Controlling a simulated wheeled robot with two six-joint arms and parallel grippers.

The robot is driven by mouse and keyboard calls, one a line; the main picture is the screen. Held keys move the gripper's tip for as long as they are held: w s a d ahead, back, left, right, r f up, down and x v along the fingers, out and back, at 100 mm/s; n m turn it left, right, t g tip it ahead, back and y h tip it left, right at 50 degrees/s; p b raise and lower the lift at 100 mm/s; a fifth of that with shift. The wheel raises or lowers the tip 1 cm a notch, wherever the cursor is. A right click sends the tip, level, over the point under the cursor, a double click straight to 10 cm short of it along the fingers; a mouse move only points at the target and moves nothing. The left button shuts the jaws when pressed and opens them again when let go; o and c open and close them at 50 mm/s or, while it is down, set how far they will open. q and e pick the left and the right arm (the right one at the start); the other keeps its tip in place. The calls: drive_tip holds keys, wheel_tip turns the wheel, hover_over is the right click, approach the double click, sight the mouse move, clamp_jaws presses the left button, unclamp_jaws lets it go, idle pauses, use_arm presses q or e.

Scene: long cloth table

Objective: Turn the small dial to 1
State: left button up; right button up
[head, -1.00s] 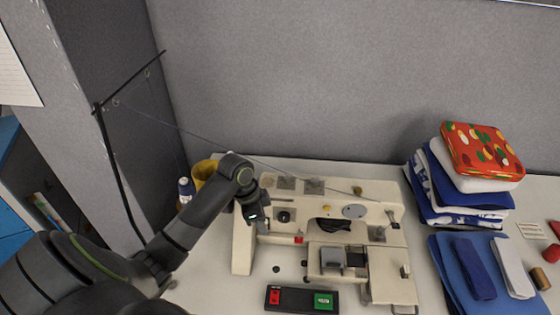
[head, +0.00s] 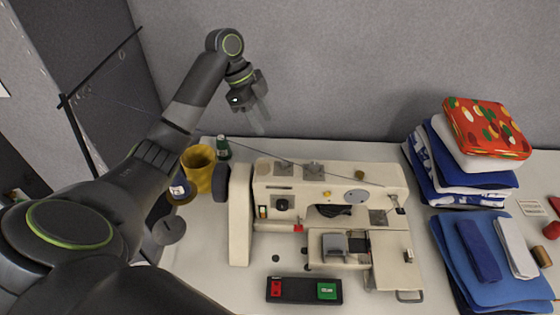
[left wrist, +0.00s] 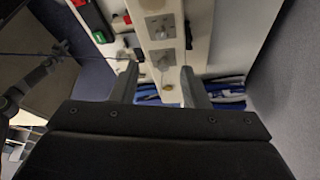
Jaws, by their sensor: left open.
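A cream sewing machine (head: 240,215) stands on the table. A small black dial (head: 281,204) sits on the left of its front face; its number marks are too small to read. A pale round disc (head: 356,197) is further right on that face. Two metal plates with small round parts lie on top, the left plate (head: 284,169) and the right plate (head: 313,169). They also show in the left wrist view, one nearer plate (left wrist: 162,58) between the fingers' directions. My left gripper (head: 258,119) is open and empty, raised above and behind the machine, touching nothing. My right gripper is out of view.
A red-and-green switch box (head: 304,291) lies in front of the machine. Folded cloths (head: 465,190) fill the right. A thread runs from the black stand (head: 75,120) to the machine.

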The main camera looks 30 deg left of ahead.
use_arm(q)
drive_tip(key=b, duration=0.3)
approach(283, 163)
drive_tip(key=p+x, duration=0.3)
drive_tip(key=x, duration=0.4)
drive_tip(key=shift+d, duration=0.1)
drive_tip(key=shift+w+f, duration=0.2)
drive_tip(key=shift+f, duration=0.3)
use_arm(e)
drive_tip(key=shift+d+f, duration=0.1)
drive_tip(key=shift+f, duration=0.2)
use_arm(q)
drive_tip(key=shift+c, duration=0.4)
clamp_jaws()
drive_tip(key=shift+r, duration=0.1)
drive_tip(key=shift+s, duration=0.1)
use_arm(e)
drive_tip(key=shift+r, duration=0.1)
